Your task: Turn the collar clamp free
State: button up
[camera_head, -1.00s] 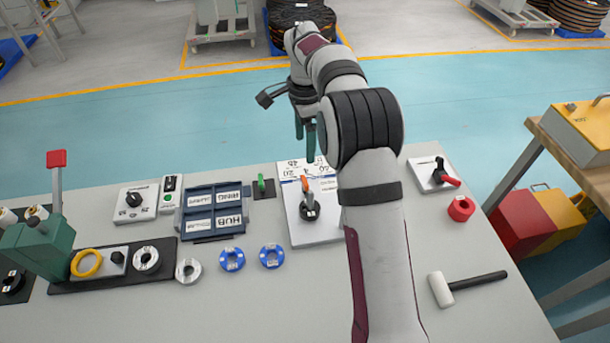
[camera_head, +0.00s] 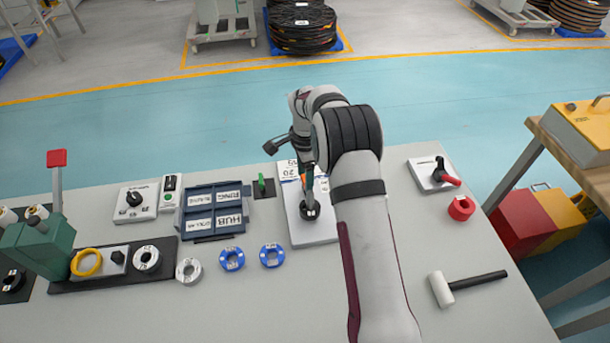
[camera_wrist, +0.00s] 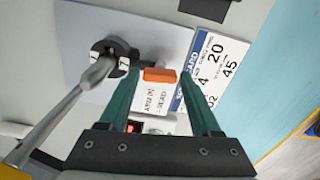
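My gripper (camera_wrist: 161,78) has two teal fingers set apart. The orange block (camera_wrist: 158,75) shows between their tips, with small gaps on both sides; I cannot tell whether it touches. In the head view my gripper is partly hidden by my arm.
A printed card (camera_wrist: 215,65) lies right of the collar. Left are a blue-grey tray (camera_head: 215,238), blue rings (camera_head: 232,258) and a green press (camera_head: 38,245). Right are a red-handled switch (camera_head: 435,175), a red ring (camera_head: 461,208) and a mallet (camera_head: 439,289).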

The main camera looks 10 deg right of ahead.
grip_shut()
jog(key=shift+n, duration=0.3)
jog(key=n, duration=0.3)
jog(key=shift+n, duration=0.3)
jog(key=n, duration=0.3)
jog(key=shift+n, duration=0.3)
jog(key=n, duration=0.4)
jog(key=shift+n, duration=2.2)
